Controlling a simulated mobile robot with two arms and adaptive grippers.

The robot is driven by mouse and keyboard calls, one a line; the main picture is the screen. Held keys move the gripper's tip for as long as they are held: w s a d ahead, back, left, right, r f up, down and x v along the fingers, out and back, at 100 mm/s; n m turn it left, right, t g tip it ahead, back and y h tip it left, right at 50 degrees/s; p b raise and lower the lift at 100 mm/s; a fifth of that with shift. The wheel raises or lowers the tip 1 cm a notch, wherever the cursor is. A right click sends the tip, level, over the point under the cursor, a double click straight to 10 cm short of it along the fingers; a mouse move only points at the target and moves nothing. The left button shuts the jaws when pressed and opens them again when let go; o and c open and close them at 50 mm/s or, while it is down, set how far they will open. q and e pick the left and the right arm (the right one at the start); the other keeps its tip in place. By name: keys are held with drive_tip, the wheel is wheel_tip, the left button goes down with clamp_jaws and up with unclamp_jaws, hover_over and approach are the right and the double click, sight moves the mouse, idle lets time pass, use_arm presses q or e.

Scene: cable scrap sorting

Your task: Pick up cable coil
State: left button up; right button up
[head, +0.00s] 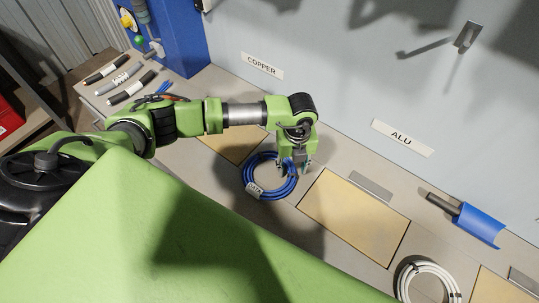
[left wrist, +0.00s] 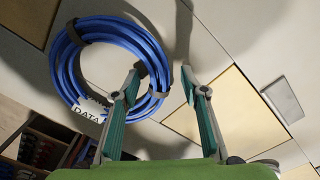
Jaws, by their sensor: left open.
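A blue cable coil (head: 249,172) with dark ties and a white DATA tag lies on the worktop, left of the middle yellow panel. It also shows in the left wrist view (left wrist: 66,68), at the upper left. My left gripper (head: 296,170) points down at the coil's right side in the head view. In the left wrist view its fingers (left wrist: 160,74) are apart, with nothing clearly held between them. The left finger overlaps the right part of the coil; the other finger is outside it. I cannot tell whether a finger touches the cable. My right gripper is not in view.
A white cable coil (head: 402,284) lies at the lower right. A blue scoop-like tool (head: 481,226) lies near the wall. Yellow panels (head: 352,218) are set in the worktop under COPPER (head: 262,65) and ALU (head: 402,138) labels. Short cable pieces (head: 130,87) lie at the upper left.

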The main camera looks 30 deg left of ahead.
use_arm(q)
drive_tip(key=shift+c, duration=0.3)
clamp_jaws()
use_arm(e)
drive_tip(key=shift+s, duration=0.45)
